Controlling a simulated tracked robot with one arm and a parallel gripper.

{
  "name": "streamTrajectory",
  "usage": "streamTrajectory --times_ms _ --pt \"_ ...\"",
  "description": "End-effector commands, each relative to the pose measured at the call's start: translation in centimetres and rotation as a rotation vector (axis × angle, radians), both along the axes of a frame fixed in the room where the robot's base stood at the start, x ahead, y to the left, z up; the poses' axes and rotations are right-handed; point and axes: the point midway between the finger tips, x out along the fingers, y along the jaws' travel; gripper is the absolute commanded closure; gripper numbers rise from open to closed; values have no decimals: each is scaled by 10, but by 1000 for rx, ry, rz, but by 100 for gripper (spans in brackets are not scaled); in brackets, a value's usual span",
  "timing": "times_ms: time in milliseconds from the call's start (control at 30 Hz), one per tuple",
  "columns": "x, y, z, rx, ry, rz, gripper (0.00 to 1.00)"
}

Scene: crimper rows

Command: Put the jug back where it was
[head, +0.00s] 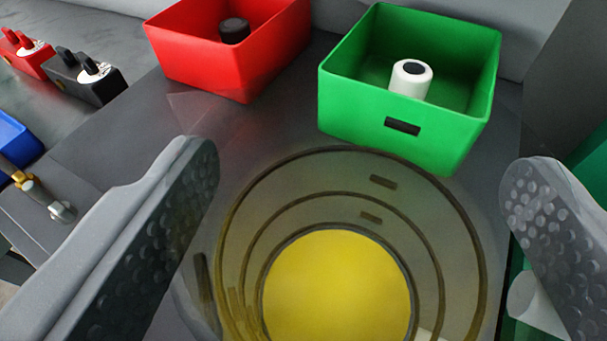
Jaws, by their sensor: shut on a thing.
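The jug (450,250) is a clear, round vessel seen from above in the head view, with darker rings and a yellow disc (338,290) at its middle. I cannot tell whether the yellow is liquid or the jug's bottom. My gripper (365,165) has one studded grey finger on each side of the jug and is shut on it. The near part of the jug is cut off by the bottom edge of the picture. Whether the jug touches the surface below cannot be told.
A green bin (455,135) with a white cylinder (411,80) in it stands just beyond the jug. A red bin (205,65) with a black knob-like piece (234,30) is further left. Red (22,58) and black (90,85) devices and a blue object (14,140) lie at left.

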Motion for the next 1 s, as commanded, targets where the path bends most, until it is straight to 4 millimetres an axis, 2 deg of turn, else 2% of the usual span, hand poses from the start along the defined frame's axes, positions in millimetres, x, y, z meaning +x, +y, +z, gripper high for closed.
streamTrajectory --times_ms 200,467,833,867,900,1000 --pt "9 3 -1 0 0 0 65" --pt "8 2 -37 1 5 -1 65" --pt "8 2 -40 -1 1 -1 65" --pt "8 1 -39 -1 1 -1 11" --pt "8 1 -39 -1 1 -1 0" --pt "8 1 -39 0 1 -2 0"
